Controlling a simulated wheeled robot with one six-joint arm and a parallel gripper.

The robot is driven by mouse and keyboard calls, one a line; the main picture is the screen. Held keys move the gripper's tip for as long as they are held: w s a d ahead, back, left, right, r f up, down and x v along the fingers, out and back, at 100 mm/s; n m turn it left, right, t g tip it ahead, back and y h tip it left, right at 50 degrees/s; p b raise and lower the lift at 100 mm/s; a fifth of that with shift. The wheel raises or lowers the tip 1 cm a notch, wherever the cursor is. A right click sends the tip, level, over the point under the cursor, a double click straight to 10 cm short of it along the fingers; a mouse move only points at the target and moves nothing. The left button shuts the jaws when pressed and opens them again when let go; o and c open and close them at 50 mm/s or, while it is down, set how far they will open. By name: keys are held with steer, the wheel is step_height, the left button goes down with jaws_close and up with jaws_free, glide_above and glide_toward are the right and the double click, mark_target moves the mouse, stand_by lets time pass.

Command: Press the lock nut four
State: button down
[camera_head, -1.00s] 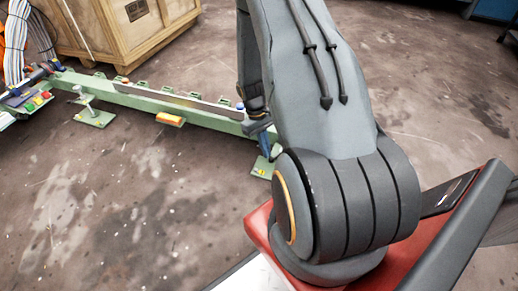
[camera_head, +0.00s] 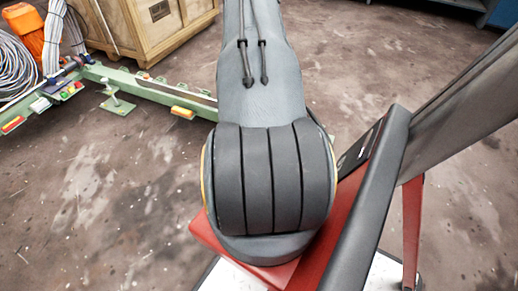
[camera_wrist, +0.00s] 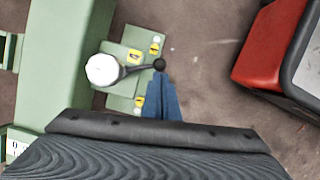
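In the wrist view, a round white cap (camera_wrist: 102,69) with a dark lever ending in a black ball (camera_wrist: 159,65) sits over a green foot plate (camera_wrist: 127,101) with yellow labels. It may be the lock nut; no number can be read. The blue fingers of my gripper (camera_wrist: 162,92) look shut and empty. Their tips show just below the black ball; I cannot tell if they touch it. In the head view my arm hides my gripper and this spot.
The green beam (camera_wrist: 62,62) runs left of the foot plate. A red and grey body (camera_wrist: 275,45) is at upper right. In the head view, the green rail (camera_head: 139,88), a wooden crate (camera_head: 150,25) and coiled cables (camera_head: 14,68) stand at upper left. Floor is open at lower left.

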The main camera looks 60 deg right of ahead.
steer(key=shift+s+p, duration=0.4)
steer(key=shift+s, duration=0.25)
steer(key=w+a+r+p, duration=0.3)
steer(key=w+r, duration=0.4)
steer(key=r, duration=0.2)
steer(key=shift+a+r, duration=0.25)
steer(key=shift+r, duration=0.15)
stand_by(0.6)
